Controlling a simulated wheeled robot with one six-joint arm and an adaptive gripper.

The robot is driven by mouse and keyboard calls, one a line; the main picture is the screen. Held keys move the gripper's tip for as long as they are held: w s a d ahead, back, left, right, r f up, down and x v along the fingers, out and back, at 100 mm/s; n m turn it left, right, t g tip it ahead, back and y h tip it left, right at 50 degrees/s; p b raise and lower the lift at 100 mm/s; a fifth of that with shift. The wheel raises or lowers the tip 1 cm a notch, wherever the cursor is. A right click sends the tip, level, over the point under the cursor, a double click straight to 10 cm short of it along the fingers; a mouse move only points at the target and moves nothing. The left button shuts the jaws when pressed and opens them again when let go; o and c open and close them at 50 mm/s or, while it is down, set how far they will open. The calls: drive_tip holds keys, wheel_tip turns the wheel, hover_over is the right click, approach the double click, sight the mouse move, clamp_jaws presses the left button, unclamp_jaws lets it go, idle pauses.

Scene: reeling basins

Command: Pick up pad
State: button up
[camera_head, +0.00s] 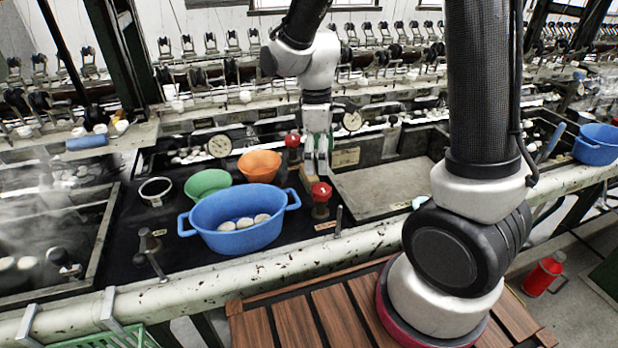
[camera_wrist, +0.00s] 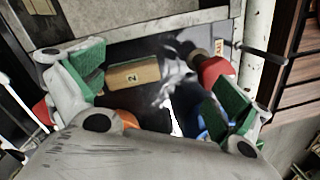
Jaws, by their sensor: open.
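A small tan block marked "2" (camera_wrist: 133,73), the thing that looks most like the pad, lies on the dark surface in the wrist view. In the head view the tan block (camera_head: 309,184) is partly hidden behind my fingers. My gripper (camera_head: 316,168) points down over it, with its fingers spread. In the wrist view my gripper (camera_wrist: 158,92) shows green inner faces on both fingers and nothing held between them. The block lies ahead of the fingertips, nearer the left finger. I cannot tell the exact height gap.
A red knob (camera_head: 320,192) stands close in front of the block, and another red knob (camera_head: 292,139) behind it. A blue basin (camera_head: 215,240) with pale cocoons, a green bowl (camera_head: 207,183) and an orange bowl (camera_head: 259,166) stand left. A shallow grey trough (camera_head: 385,190) lies right.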

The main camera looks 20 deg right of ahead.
drive_tip(key=w+n, duration=0.1)
drive_tip(key=w+a+n, duration=0.1)
drive_tip(key=w+n, duration=0.1)
drive_tip(key=shift+t, duration=0.4)
drive_tip(key=shift+w+a+n, duration=0.1)
drive_tip(key=shift+w+n, duration=0.1)
drive_tip(key=shift+n, duration=0.4)
drive_tip(key=shift+w+a+n, duration=0.1)
drive_tip(key=shift+w+n, duration=0.05)
drive_tip(key=shift+n, duration=0.45)
drive_tip(key=shift+f, duration=0.25)
wheel_tip(320, 180, down, 7)
drive_tip(key=shift+w+f, duration=0.1)
drive_tip(key=c, duration=1.2)
wheel_tip(320, 180, up, 10)
drive_tip(key=shift+r, duration=0.1)
